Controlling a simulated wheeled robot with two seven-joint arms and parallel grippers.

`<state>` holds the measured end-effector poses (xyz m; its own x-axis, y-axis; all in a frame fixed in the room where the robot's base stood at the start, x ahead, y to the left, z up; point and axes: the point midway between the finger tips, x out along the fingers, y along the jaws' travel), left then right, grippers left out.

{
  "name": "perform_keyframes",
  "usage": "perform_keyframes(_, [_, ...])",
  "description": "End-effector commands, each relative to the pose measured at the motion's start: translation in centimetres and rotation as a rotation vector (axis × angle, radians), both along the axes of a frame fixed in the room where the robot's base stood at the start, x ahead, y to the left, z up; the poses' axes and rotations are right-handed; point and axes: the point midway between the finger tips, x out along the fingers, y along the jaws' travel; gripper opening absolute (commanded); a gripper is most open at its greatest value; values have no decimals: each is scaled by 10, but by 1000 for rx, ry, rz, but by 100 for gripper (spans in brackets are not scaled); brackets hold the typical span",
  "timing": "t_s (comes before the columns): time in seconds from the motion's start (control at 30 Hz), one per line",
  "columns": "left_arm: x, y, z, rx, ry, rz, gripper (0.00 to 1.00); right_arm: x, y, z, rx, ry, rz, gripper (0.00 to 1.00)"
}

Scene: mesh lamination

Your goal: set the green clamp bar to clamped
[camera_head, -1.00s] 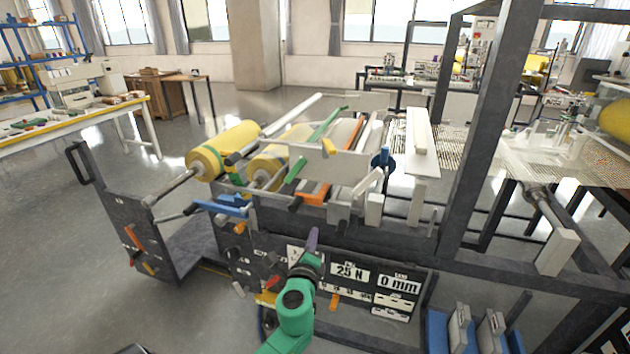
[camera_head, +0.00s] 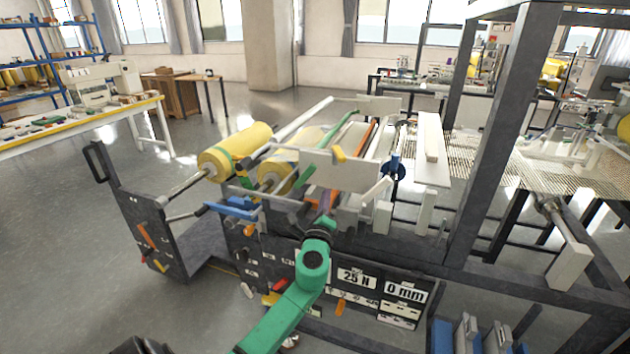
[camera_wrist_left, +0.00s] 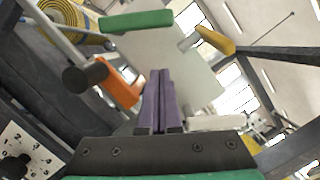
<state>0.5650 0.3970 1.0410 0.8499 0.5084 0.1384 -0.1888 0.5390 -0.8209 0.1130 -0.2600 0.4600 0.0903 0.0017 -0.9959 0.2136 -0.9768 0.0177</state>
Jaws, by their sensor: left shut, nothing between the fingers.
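The green clamp bar (camera_head: 306,176) lies across the machine's top. Its middle is hidden behind a pale plate, and a farther green stretch shows beyond that. In the left wrist view its green end (camera_wrist_left: 137,21) is at the upper left, ahead of and left of the fingertips. My left gripper (camera_head: 326,199) has purple fingers shut together with nothing between them. It is just below and right of the bar's near end, and the left wrist view shows a gap between fingers (camera_wrist_left: 158,78) and bar. My right gripper is not in view.
An orange bar with a dark knob (camera_wrist_left: 85,76) sits close left of my fingers. The pale plate (camera_head: 338,170) and a yellow-tipped lever (camera_head: 339,154) are nearby. Yellow rolls (camera_head: 237,149) lie to the left. A dark upright frame post (camera_head: 496,130) stands to the right.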

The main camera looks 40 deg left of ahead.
Motion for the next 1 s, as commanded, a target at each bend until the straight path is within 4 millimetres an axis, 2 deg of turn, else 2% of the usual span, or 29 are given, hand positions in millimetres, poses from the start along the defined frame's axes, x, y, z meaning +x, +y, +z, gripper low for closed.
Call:
perform_keyframes(0.1, [21,14,7,3,0,2,0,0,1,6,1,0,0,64])
perform_keyframes(0.2, [12,28,21,4,1,1,0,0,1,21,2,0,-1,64])
perform_keyframes(0.33, [8,39,26,2,2,-1,0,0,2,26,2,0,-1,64])
perform_keyframes(0.77, [8,42,26,-2,0,-1,0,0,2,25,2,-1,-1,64])
perform_keyframes(1.0, [17,42,28,-43,-15,-1,0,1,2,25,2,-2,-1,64])
